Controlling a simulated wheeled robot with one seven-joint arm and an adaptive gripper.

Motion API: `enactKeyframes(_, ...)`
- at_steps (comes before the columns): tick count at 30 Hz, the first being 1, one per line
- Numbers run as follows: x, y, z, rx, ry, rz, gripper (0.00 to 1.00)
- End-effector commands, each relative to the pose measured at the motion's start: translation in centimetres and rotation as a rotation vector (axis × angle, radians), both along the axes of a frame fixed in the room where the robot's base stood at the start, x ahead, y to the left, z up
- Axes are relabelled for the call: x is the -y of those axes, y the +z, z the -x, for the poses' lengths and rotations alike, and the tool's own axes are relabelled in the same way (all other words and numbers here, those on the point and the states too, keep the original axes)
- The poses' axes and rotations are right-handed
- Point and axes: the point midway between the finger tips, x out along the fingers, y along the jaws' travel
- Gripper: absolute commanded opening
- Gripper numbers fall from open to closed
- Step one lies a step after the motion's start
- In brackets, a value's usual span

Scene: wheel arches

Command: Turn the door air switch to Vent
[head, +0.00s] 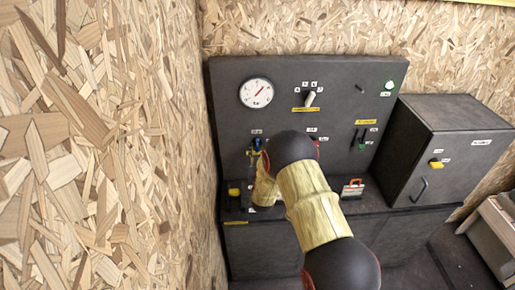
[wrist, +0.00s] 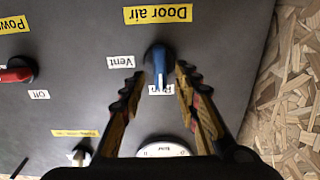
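The door air switch (wrist: 158,58) is a blue knob on a dark panel, seen upside down in the wrist view. Its white mark points at the Run label (wrist: 161,89), partly covered by the knob. The Vent label (wrist: 121,62) is beside the knob, to the left in the picture. The Door air label (wrist: 158,13) is yellow. My gripper (wrist: 159,73) is open, with one finger on each side of the knob; contact cannot be told. In the head view my arm hides most of the gripper.
A red power knob (wrist: 15,72) with an Off label is left of the switch in the wrist view. A dial gauge (head: 257,93) and a selector (head: 310,98) are higher on the panel. A chipboard wall (head: 170,130) stands close on the left; a dark cabinet (head: 460,150) on the right.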

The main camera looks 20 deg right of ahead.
Motion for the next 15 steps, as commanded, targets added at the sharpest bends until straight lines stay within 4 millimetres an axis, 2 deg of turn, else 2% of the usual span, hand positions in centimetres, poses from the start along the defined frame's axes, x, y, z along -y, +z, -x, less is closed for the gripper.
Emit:
enactKeyframes(6,0.7,0.0,-2.4,0.000,0.001,0.000,0.32)
enactKeyframes(15,0.9,0.0,-2.9,-0.001,0.001,0.000,0.32)
